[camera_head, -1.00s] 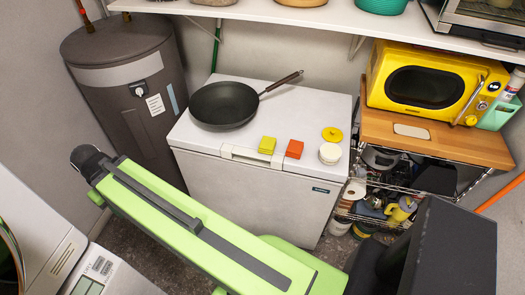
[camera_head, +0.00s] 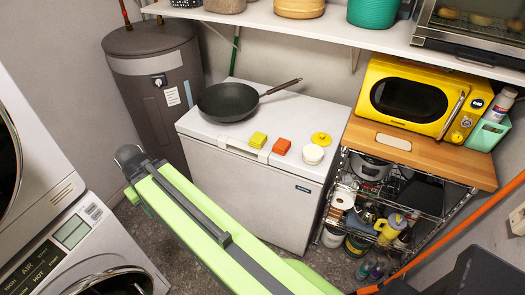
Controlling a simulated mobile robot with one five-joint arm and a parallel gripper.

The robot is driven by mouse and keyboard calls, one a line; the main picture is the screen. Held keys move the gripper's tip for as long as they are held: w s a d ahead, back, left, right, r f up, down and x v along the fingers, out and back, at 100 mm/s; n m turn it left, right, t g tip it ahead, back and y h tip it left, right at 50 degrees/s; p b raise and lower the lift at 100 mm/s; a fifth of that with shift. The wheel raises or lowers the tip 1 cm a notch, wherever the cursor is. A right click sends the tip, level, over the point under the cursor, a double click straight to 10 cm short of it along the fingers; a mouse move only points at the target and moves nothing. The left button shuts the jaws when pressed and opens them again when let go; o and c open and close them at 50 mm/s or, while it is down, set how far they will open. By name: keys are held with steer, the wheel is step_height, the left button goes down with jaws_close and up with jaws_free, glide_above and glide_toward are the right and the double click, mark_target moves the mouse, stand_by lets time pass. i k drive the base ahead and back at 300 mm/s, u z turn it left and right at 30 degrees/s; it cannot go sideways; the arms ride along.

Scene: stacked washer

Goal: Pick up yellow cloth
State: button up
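A small yellow folded square (camera_head: 258,140), which looks like the yellow cloth, lies on the front part of a white chest freezer's lid (camera_head: 225,133). A similar orange square (camera_head: 282,146) lies just to its right. My green arm (camera_head: 205,235) reaches up from the bottom of the view to a dark joint left of the freezer. No gripper fingers can be made out, so I cannot tell what they hold.
A black frying pan (camera_head: 228,102) sits behind the squares. A yellow disc (camera_head: 321,139) and a small white round container (camera_head: 313,154) are to their right. Stacked washers (camera_head: 70,240) stand left, a grey tank (camera_head: 155,85) behind, and a wire rack (camera_head: 375,190) right.

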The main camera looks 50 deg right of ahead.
mark_target(258, 139)
steer(key=z, duration=0.2)
steer(key=i, duration=0.9)
steer(key=u, duration=0.1)
